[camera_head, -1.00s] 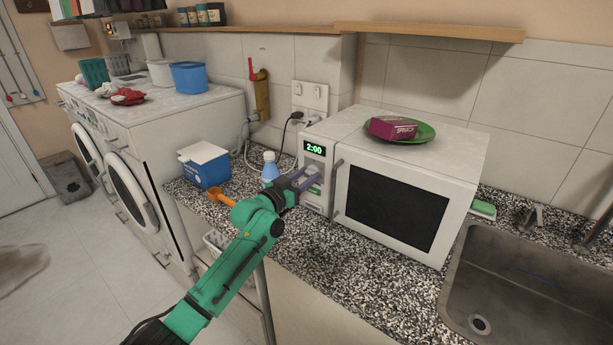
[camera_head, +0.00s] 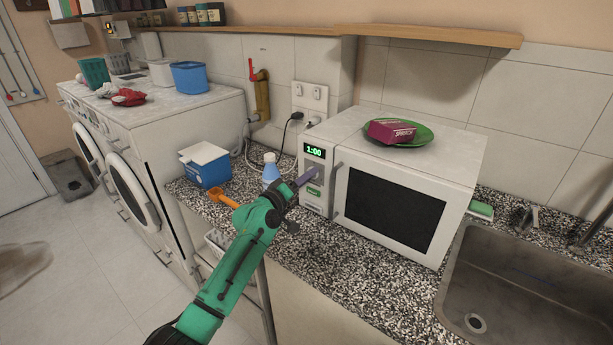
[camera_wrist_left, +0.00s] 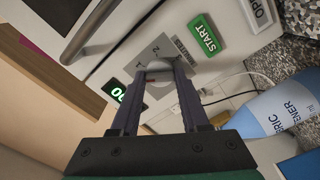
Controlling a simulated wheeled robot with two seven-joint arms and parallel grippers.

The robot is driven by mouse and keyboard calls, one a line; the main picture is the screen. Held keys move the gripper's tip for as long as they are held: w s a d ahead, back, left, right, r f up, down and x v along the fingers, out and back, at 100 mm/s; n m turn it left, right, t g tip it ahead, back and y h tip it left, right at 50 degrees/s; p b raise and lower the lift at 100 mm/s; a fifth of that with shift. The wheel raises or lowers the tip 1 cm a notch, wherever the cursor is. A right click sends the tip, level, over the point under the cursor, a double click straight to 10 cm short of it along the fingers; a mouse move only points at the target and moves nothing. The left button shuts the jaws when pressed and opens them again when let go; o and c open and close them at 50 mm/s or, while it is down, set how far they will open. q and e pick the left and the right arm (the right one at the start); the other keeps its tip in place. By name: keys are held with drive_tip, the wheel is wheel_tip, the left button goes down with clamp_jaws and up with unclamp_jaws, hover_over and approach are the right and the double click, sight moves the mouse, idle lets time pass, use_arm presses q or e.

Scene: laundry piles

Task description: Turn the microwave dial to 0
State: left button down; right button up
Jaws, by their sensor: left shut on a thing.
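The white microwave (camera_head: 395,205) stands on the speckled counter, its door shut. Its display (camera_head: 314,151) reads 1:00 in green. My left gripper (camera_head: 306,179) comes in from the left and reaches the control panel below the display. In the left wrist view the two dark fingers of the left gripper (camera_wrist_left: 165,78) are shut on the dial (camera_wrist_left: 160,88), which they partly hide. The panel beside the dial carries small numbers, and a green START button (camera_wrist_left: 204,36) lies near it. My right gripper is not in view.
The sink (camera_head: 520,285) is at right. The counter front is clear.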

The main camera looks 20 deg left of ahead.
use_arm(q)
drive_tip(key=shift+n+p, duration=1.1)
drive_tip(key=shift+n, duration=2.5)
drive_tip(key=shift+f, duration=0.1)
drive_tip(key=shift+c, duration=2)
unclamp_jaws()
drive_tip(key=shift+s, duration=0.1)
drive_tip(key=b+v, duration=0.2)
drive_tip(key=v, duration=1.2)
drive_tip(key=shift+s, duration=0.2)
